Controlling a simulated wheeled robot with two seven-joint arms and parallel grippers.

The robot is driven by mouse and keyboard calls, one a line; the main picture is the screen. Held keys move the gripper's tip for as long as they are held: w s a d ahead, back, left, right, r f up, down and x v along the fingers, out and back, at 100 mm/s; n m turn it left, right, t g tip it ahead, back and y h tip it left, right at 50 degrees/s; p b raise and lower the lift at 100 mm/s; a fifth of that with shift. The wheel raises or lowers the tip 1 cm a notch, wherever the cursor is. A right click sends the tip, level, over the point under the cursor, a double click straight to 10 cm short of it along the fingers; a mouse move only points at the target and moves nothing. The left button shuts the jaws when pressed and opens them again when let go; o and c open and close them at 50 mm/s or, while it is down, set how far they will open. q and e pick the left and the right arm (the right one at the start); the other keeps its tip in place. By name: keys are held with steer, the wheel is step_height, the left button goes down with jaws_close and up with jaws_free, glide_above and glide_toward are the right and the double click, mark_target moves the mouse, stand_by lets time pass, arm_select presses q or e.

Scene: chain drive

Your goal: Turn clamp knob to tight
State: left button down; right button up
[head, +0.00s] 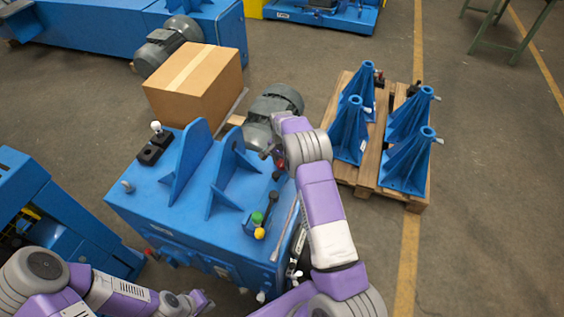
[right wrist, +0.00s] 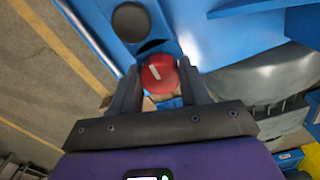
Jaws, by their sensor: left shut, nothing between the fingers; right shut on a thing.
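The red clamp knob (right wrist: 158,73) has a short white mark on its face, slightly tilted in the right wrist view. My right gripper (right wrist: 158,82) is shut on the knob, one finger on each side of it. In the head view my right gripper (head: 271,155) is at the right side of the blue machine (head: 150,205), and only a little red shows beside it. My left gripper (head: 205,302) is shut and empty, low in front of the machine.
A dark round knob (right wrist: 131,22) sits beside the red one. Green (head: 257,218) and yellow (head: 260,234) knobs are on the machine's top. A grey motor (head: 275,105) and a cardboard box (head: 195,85) stand behind. A pallet (head: 368,170) with blue brackets is at right.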

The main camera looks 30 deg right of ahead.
mark_target(282, 163)
steer(key=o, duration=1.1)
steer(key=shift+c, duration=0.2)
steer(key=shift+r, duration=0.1)
step_height(282, 163, up, 7)
steer(key=shift+r+p, duration=0.2)
steer(key=shift+p, duration=0.6)
